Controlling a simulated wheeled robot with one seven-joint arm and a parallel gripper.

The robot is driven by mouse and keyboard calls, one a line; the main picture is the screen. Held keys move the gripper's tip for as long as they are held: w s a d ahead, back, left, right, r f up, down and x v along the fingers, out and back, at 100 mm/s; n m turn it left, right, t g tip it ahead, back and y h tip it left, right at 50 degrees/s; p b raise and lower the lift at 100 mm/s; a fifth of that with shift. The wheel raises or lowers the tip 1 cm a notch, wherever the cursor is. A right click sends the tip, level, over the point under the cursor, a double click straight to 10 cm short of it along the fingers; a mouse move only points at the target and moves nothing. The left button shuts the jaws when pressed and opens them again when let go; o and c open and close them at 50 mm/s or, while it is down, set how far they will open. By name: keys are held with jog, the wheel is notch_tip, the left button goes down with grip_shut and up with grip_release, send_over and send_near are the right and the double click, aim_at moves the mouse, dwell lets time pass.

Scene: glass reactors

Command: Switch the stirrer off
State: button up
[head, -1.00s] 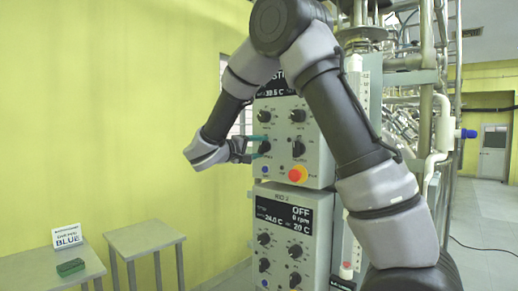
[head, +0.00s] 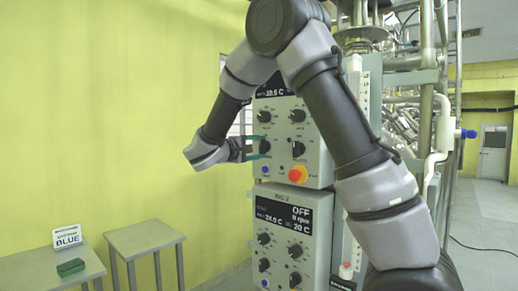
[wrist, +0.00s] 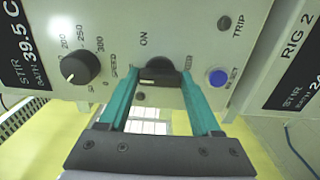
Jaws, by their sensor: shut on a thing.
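The upper control box (head: 315,165) faces me, its display (head: 275,92) partly hidden by my arm. My gripper (head: 265,148) is at the lower left knob of this box. In the wrist view my gripper (wrist: 160,78) has its teal fingers on either side of the dark stirrer knob (wrist: 158,64), shut on its grip bar. "ON" is printed beside this knob; other lettering around it is partly hidden by the fingers. The speed knob (wrist: 80,67) is to its left, its white pointer near the low end of the scale.
A blue reset button (wrist: 218,77) is close to the right finger, with a dark trip lamp (wrist: 224,23) above it. A red button on a yellow base (head: 298,174) is on the upper box. The RIG 2 box (head: 325,235) is below. Two small tables (head: 145,238) stand left.

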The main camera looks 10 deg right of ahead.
jog(key=o, duration=1.4)
jog(key=shift+a, duration=0.15)
jog(key=v, duration=1)
jog(key=shift+s+a, duration=0.2)
jog(key=shift+s, duration=0.05)
